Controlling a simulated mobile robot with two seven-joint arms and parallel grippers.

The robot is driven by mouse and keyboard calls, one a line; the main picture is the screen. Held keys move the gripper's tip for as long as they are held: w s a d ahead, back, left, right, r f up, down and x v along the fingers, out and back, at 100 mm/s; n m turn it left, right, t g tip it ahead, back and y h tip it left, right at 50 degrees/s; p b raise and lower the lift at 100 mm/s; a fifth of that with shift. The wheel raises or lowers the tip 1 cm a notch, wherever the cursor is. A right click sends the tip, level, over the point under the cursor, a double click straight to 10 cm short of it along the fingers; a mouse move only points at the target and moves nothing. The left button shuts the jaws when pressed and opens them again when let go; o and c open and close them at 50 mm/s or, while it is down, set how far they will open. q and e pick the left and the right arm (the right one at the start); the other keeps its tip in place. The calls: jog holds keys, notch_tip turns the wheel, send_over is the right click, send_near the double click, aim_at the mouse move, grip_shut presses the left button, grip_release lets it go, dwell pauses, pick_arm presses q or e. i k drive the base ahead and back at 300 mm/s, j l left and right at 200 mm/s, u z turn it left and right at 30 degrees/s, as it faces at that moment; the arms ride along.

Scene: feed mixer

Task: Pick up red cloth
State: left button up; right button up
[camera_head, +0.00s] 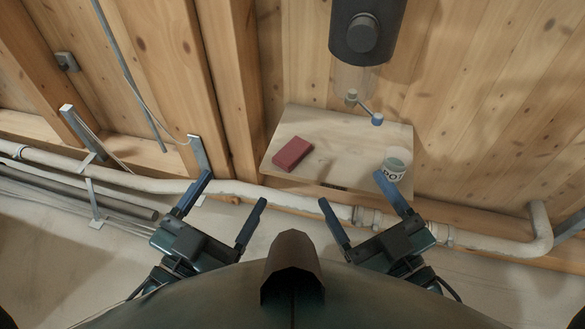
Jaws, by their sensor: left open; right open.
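The red cloth (292,154) is a folded, block-shaped bundle lying on the left part of a small wooden shelf (335,133) on the wall. My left gripper (228,197) is open and empty, below and to the left of the shelf in the picture. My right gripper (350,190) is open and empty, below the shelf's right part, with one finger's tip just below the white cup in the picture. Neither gripper touches the cloth. Nothing covers the cloth.
A white cup (396,165) with dark lettering stands at the shelf's right front corner. A dark cylindrical dispenser (366,30) with a blue-tipped lever (376,119) hangs above the shelf. Pale pipes (290,199) run along the wall below. The shelf's middle is clear.

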aim_at(288, 158)
jog(key=i+j, duration=0.1)
jog(key=j, duration=0.75)
jog(key=i+j, duration=0.1)
jog(key=j, duration=0.7)
jog(key=i, duration=0.2)
